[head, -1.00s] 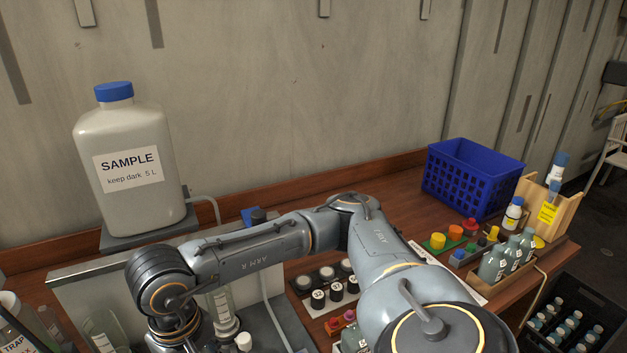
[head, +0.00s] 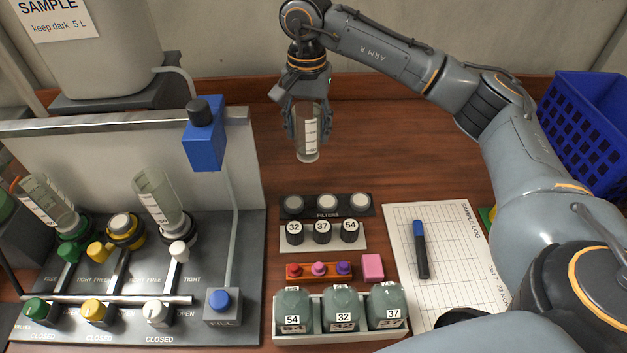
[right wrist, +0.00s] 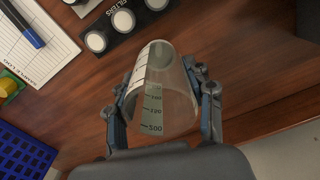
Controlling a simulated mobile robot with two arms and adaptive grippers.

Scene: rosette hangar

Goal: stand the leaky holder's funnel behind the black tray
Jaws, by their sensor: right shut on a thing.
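My right gripper (head: 306,132) is shut on a clear graduated funnel (head: 307,151). It holds the funnel roughly upright over the wood behind the black tray (head: 327,214), which is marked FILTERS and bears round filters. I cannot tell whether the funnel's lower end touches the table. In the right wrist view the funnel (right wrist: 160,100) sits between both fingers, with the black tray (right wrist: 104,22) beyond it. The yellow holder (head: 122,232) has no funnel on it. The green holder (head: 75,228) and the white holder (head: 181,230) each carry a clear funnel. My left gripper is out of view.
A blue box on a post (head: 204,135) stands left of the gripper. The SAMPLE jug (head: 100,60) is at the back left. A log sheet (head: 450,270) with a marker and a blue basket (head: 590,125) are to the right. Bare wood surrounds the funnel.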

